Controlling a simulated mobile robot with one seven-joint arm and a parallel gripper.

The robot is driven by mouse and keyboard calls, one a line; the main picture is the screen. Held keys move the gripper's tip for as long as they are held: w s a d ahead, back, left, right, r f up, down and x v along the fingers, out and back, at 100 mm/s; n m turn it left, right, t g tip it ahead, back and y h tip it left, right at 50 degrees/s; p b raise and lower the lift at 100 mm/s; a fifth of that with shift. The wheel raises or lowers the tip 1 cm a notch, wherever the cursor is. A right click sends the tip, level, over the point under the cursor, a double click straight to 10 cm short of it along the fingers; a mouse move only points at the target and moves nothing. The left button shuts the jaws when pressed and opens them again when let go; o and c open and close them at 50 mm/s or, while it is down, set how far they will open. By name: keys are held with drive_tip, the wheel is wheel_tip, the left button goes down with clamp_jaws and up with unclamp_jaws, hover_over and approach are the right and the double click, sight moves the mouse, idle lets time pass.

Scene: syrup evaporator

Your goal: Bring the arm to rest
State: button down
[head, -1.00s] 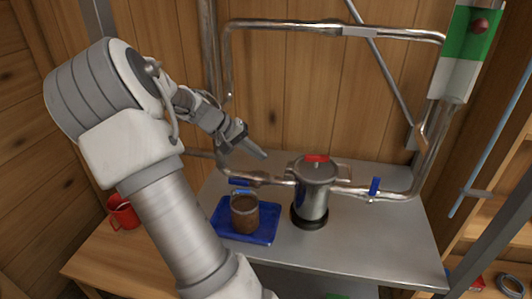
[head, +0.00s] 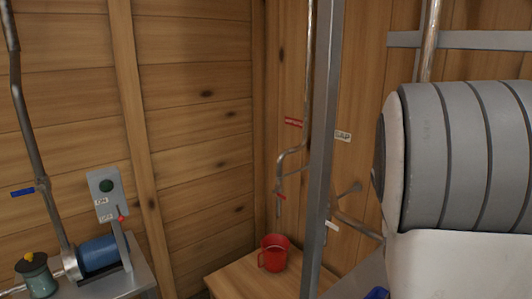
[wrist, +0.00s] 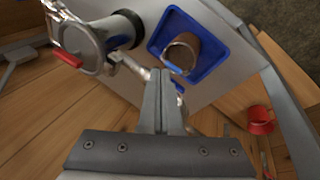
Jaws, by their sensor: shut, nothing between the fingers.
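My gripper (wrist: 161,100) shows in the wrist view with its two fingers together and nothing between them. It hangs in free air, apart from the things beyond it. In the head view only a large white and grey part of my arm shows at the right; the gripper is out of that picture. In the wrist view a metal canister with a red handle (wrist: 66,58) is at the upper left. A blue tray (wrist: 214,61) holding a brown-filled jar (wrist: 182,52) lies past the fingertips.
A red mug (head: 273,252) stands on a wooden bench (head: 235,276), and shows in the wrist view (wrist: 261,121). A metal post (head: 322,150) rises beside it. At the left are a switch box (head: 105,193) and a blue pump motor (head: 98,253). Pipes run along the walls.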

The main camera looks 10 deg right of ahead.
drive_tip(key=s+a+r+n+t+y, duration=0.1)
drive_tip(key=s+a+r+n+t, duration=0.1)
drive_tip(key=a, duration=0.7)
drive_tip(key=s+a+r+n+t+y, duration=0.1)
drive_tip(key=s+a+r+n+t, duration=0.1)
drive_tip(key=s+a, duration=0.3)
drive_tip(key=s+a+r+n+t+y, duration=0.2)
drive_tip(key=s+a+r+n, duration=0.1)
drive_tip(key=a, duration=0.9)
drive_tip(key=shift+s+a+r+t, duration=0.25)
drive_tip(key=shift+s+a+t, duration=0.05)
drive_tip(key=shift+s+a, duration=0.1)
drive_tip(key=shift+d, duration=0.2)
